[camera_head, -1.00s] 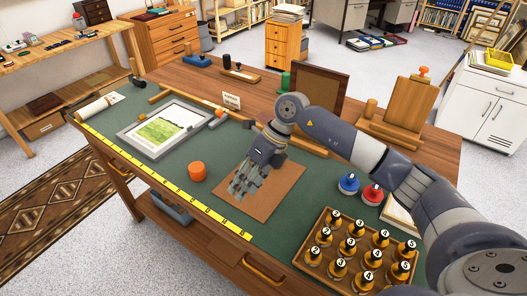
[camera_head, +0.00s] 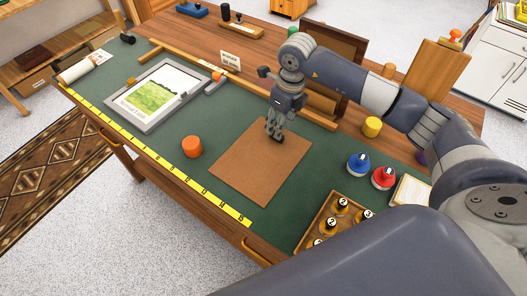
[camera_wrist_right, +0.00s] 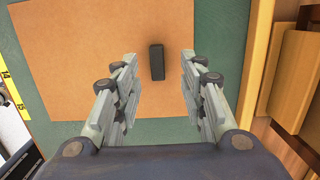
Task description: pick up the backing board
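The backing board (camera_head: 258,163) is a flat brown square lying on the green mat (camera_head: 215,120) in the head view. It fills much of the right wrist view (camera_wrist_right: 90,60). A small black block (camera_wrist_right: 156,62) lies on the board near one edge. My right gripper (camera_head: 275,134) points down over the board's far corner. In the right wrist view its fingers (camera_wrist_right: 159,85) are spread with the block in the gap between them, and nothing is gripped. The fingertips partly hide the block in the head view. My left gripper is not in view.
An orange cylinder (camera_head: 192,146) stands left of the board. A grey frame with a green print (camera_head: 155,95) lies farther left. Blue (camera_head: 358,163) and red (camera_head: 383,178) knobbed pieces and a tray of numbered bottles (camera_head: 314,222) stand to the right. A wooden rail (camera_head: 320,116) runs behind.

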